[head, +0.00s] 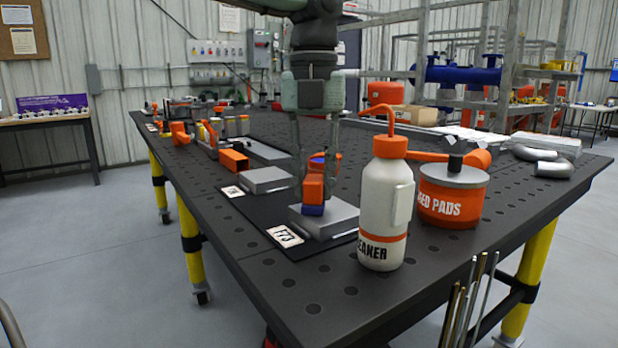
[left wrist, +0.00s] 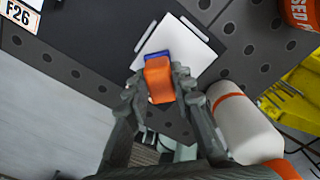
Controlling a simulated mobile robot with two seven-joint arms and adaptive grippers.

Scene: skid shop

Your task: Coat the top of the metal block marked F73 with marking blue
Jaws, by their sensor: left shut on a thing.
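The metal block (head: 336,223) is a low grey plate beside a tag reading F73 (head: 285,236). Its pale top also shows in the left wrist view (left wrist: 182,45). My left gripper (head: 314,178) is above this block, shut on an orange applicator (head: 313,190) with a blue pad (head: 313,210) at its lower end. The applicator (left wrist: 158,80) sits between the fingers in the left wrist view. The blue pad is at the block's top and seems to touch it. I see no clear blue coat on the visible top. My right gripper is not in view.
A white cleaner bottle (head: 380,225) stands close right of the block, with an orange used-pads can (head: 450,205) beyond it. Another grey block (head: 265,179) lies farther back on the black mat (head: 262,213). The table's front left area is clear.

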